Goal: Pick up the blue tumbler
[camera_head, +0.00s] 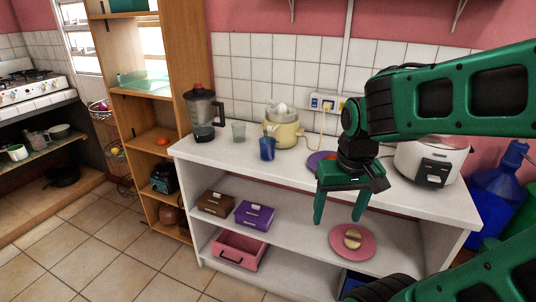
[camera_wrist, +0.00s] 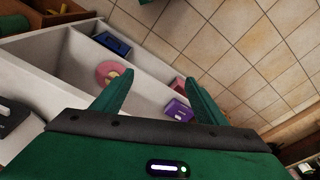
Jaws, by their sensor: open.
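The blue tumbler (camera_head: 267,148) stands upright on the white counter top, between a greenish glass and the yellow juicer in the head view. My gripper (camera_head: 339,218) hangs to the right of the tumbler, in front of the counter's edge, with its fingers pointing down. It is open and empty, and well apart from the tumbler. In the wrist view, my gripper's two fingers (camera_wrist: 160,92) are spread apart. I cannot make out the tumbler in the wrist view.
The counter (camera_head: 200,151) also bears a blender (camera_head: 203,112), a greenish glass (camera_head: 239,132), a yellow juicer (camera_head: 284,127), a purple plate (camera_head: 318,160) and a white cooker (camera_head: 431,161). Boxes (camera_head: 254,214) and a pink plate (camera_head: 364,252) are on the shelf below. Floor in front is clear.

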